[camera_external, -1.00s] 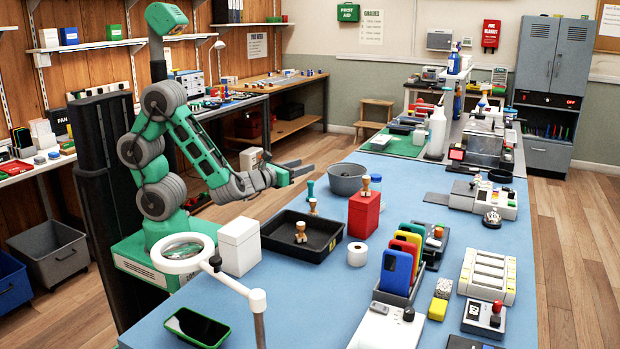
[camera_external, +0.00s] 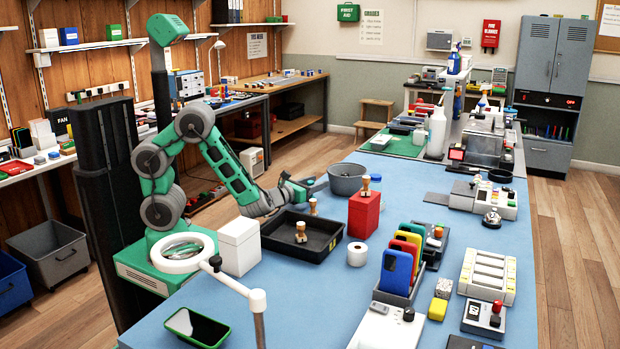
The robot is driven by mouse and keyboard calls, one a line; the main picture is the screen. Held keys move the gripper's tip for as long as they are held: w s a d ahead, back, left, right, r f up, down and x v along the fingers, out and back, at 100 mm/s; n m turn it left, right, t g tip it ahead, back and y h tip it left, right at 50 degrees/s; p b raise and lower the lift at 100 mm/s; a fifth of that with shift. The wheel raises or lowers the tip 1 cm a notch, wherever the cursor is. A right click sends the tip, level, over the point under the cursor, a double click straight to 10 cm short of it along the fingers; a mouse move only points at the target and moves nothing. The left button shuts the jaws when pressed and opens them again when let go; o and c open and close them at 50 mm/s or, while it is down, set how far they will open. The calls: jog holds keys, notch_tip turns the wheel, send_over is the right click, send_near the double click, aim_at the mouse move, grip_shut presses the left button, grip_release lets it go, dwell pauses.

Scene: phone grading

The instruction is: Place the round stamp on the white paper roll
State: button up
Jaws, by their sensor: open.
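The white paper roll (camera_external: 357,254) stands on the blue table, right of the black tray. A wooden-handled stamp (camera_external: 301,232) stands in the tray. A similar one (camera_external: 313,206) shows at the tray's back edge, and another (camera_external: 365,184) is on top of the red box. I cannot tell from their bases which stamp is round. My gripper (camera_external: 309,185) is open above the table, behind the tray and just left of the grey bowl. A teal-topped item seen there earlier is now hidden or cannot be told apart from the gripper.
The black tray (camera_external: 274,241) lies between a white box (camera_external: 239,246) and the red box (camera_external: 364,215). The grey bowl (camera_external: 347,179) is close to my gripper. A slotted holder with coloured phones (camera_external: 396,272) stands right of the roll. The blue table in front of the roll is clear.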

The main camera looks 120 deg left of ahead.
jog(key=shift+w+a, duration=0.1)
jog(key=shift+a, duration=0.2)
grip_shut()
dwell(0.4)
